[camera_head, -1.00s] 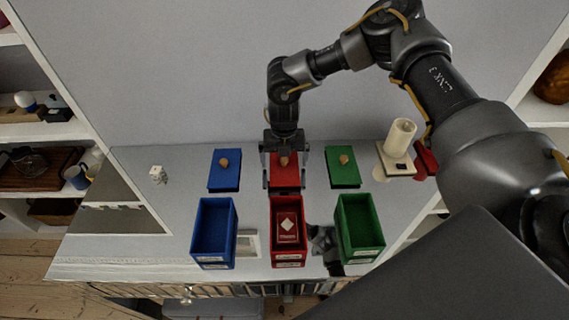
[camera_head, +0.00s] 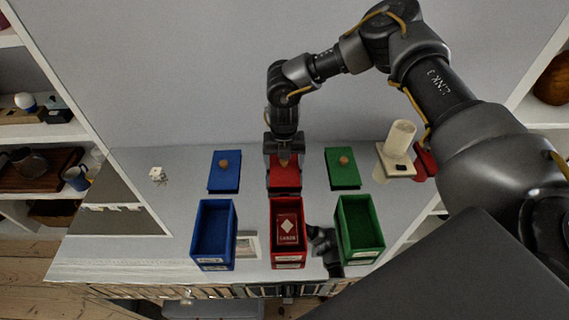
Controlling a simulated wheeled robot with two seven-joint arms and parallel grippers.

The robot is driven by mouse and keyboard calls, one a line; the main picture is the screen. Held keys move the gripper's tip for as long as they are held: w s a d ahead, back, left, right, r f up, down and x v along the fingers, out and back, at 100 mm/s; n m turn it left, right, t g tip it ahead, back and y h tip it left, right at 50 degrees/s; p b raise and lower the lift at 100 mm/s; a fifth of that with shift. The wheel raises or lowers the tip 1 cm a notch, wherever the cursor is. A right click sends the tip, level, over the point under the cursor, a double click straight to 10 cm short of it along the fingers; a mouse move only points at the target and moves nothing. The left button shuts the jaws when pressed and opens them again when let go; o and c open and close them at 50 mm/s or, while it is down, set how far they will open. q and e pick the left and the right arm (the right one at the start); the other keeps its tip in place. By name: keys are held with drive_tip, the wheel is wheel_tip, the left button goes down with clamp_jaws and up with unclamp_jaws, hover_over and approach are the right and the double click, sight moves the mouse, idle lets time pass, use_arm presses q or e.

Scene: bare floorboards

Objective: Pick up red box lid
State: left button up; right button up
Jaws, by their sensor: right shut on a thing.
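The red box lid (camera_head: 285,180) lies flat behind the red box, between the blue lid and the green lid. My right gripper (camera_head: 284,162) comes down from above and is shut on the lid's round knob, which is mostly hidden between the fingers. I cannot tell any gap between the lid and the surface below. The open red box (camera_head: 288,258) stands in front of the lid and holds a red card pack (camera_head: 288,230) with a white diamond.
A blue lid (camera_head: 225,177) and open blue box (camera_head: 213,240) are on the left. A green lid (camera_head: 343,176) and open green box (camera_head: 359,232) are on the right. A cream cylinder (camera_head: 401,138) stands further right. A small white die (camera_head: 158,174) lies far left.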

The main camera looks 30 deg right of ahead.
drive_tip(key=shift+r, duration=0.35)
drive_tip(key=s+r, duration=0.1)
drive_tip(key=r, duration=0.1)
drive_tip(key=s+r+b, duration=0.1)
drive_tip(key=r, duration=0.1)
drive_tip(key=s+r, duration=0.2)
drive_tip(key=r, duration=0.1)
drive_tip(key=shift+s+b, duration=0.1)
drive_tip(key=shift+b, duration=0.3)
use_arm(q)
drive_tip(key=a+f, duration=0.1)
drive_tip(key=w+a+f+b, duration=0.1)
drive_tip(key=f, duration=0.1)
drive_tip(key=shift+f, duration=0.1)
use_arm(e)
drive_tip(key=s+r, duration=0.5)
drive_tip(key=s, duration=0.5)
drive_tip(key=shift+d, duration=0.2)
